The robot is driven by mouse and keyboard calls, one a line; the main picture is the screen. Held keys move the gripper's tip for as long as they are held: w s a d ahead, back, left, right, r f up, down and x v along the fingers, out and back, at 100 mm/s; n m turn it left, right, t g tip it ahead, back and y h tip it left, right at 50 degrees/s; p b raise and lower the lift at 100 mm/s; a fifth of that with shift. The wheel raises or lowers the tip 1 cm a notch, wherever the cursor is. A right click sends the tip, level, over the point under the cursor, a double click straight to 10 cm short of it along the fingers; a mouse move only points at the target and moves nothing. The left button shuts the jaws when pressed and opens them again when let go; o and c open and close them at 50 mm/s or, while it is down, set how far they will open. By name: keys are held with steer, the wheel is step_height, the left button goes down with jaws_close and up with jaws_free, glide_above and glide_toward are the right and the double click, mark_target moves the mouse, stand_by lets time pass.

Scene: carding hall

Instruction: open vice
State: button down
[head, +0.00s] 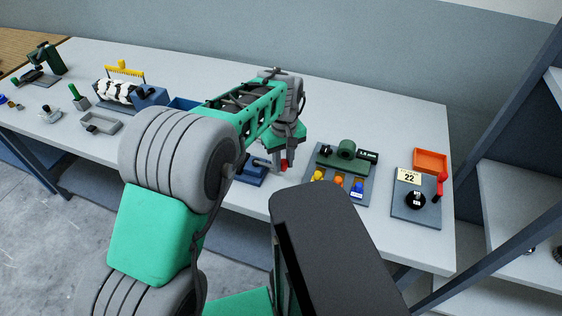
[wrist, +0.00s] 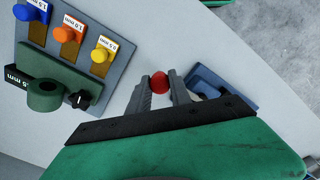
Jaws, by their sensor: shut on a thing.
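The blue vice (head: 250,178) sits near the front edge of the grey table, mostly hidden behind my arm in the head view. Part of its blue body (wrist: 225,82) shows at the right of my fingers in the wrist view. A round red knob (wrist: 159,83), which appears to be the end of the vice's handle, lies between my fingertips. My gripper (head: 283,160) points down beside the vice, and it also shows in the wrist view (wrist: 159,88), shut on the red knob. The vice's jaws and the rest of the handle are hidden.
A grey board with a green device (head: 346,150) and yellow, orange and blue handles stands close on the right. Beyond it is a board with a "22" card (head: 409,177) and an orange tray (head: 431,160). A grey tray (head: 100,122) and tools lie left.

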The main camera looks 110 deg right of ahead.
steer(key=shift+d+r, duration=0.1)
steer(key=shift+d, duration=0.05)
steer(key=c, duration=1.2)
jaws_free()
step_height(320, 180, up, 8)
steer(key=shift+f+b, duration=0.15)
steer(key=shift+b, duration=0.45)
